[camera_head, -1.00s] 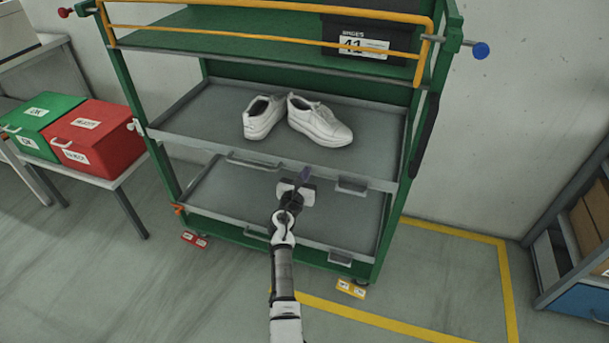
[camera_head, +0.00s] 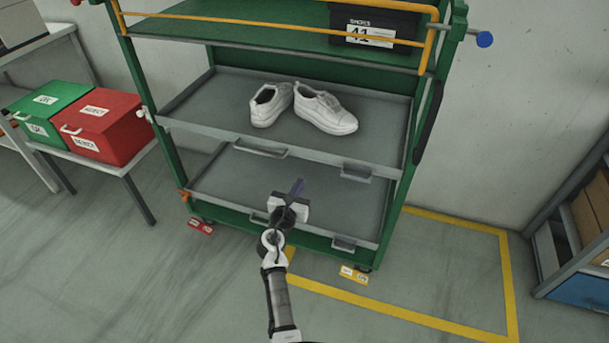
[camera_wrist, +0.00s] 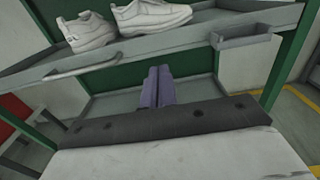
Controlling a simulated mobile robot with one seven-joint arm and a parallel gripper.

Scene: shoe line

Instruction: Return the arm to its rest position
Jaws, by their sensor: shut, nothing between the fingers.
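My gripper (camera_head: 297,188) is in front of the green rack, near the lower shelf in the head view. In the wrist view its two purple fingers (camera_wrist: 158,86) are together with nothing between them. A pair of white shoes stands on the middle shelf (camera_head: 220,110), above and beyond my gripper. The left shoe (camera_head: 270,105) and the right shoe (camera_head: 325,113) are close together, clear of the fingers.
The lower shelf (camera_head: 330,205) looks empty. A black box labelled 41 (camera_head: 375,25) is on the top shelf. Green (camera_head: 45,112) and red (camera_head: 105,125) boxes stand on a side table at left. A shelf unit (camera_head: 575,245) is at right. Open floor lies in front.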

